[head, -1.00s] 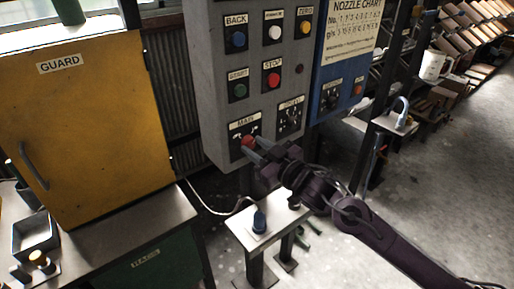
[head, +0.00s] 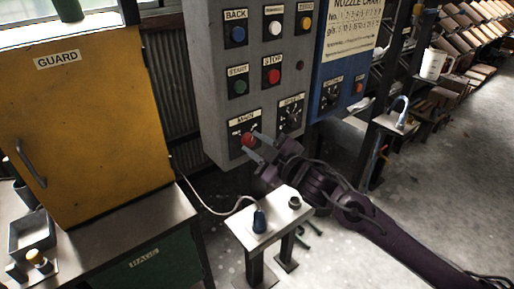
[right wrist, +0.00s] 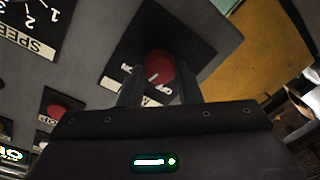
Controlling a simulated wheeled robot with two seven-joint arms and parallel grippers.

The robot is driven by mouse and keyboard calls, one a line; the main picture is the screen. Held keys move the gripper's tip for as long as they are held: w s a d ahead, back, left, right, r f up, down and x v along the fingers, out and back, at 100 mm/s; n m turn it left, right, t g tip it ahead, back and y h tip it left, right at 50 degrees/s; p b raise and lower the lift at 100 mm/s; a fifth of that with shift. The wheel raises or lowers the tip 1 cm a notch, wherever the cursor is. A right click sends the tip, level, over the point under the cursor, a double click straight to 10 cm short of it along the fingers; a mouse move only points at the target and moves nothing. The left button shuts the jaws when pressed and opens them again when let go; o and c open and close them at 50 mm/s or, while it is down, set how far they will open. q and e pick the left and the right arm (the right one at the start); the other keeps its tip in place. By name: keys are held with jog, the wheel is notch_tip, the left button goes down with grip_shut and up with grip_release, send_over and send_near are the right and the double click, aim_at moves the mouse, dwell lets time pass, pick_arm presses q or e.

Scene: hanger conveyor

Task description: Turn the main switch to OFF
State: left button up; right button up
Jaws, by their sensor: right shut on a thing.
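The main switch (head: 248,139) is a red knob on a black plate under the MAIN label, at the lower left of the grey control panel (head: 212,100). My right gripper (head: 257,151) comes in from the lower right and is shut on the knob. In the right wrist view the red knob (right wrist: 159,66) shows between the two fingers (right wrist: 159,88), with a white mark on its face. The position lettering beside it is partly hidden and too small to read. My left gripper is not in view.
Above the switch are the red stop button (head: 273,76), the green start button (head: 239,87) and, to the right, the speed dial (head: 291,117). A yellow guard cabinet (head: 90,130) stands left.

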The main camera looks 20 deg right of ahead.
jog(key=n+b, duration=0.2)
jog(key=n, duration=0.2)
jog(key=shift+f+n, duration=0.15)
jog(key=shift+n, duration=0.15)
pick_arm(q)
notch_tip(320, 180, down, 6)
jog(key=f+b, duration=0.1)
jog(key=b, duration=0.3)
pick_arm(e)
jog(key=n, duration=0.4)
jog(key=shift+a+n+h, duration=0.1)
jog(key=shift+n+h, duration=0.2)
jog(key=shift+n, duration=0.1)
jog(key=shift+n+b, duration=0.6)
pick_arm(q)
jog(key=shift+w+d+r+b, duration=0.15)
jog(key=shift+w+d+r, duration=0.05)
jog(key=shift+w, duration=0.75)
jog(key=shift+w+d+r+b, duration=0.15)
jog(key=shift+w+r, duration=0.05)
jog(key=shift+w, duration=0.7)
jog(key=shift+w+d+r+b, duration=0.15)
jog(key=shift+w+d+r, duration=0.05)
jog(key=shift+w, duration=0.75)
pick_arm(e)
jog(key=shift+n, duration=0.6)
jog(key=o, duration=1)
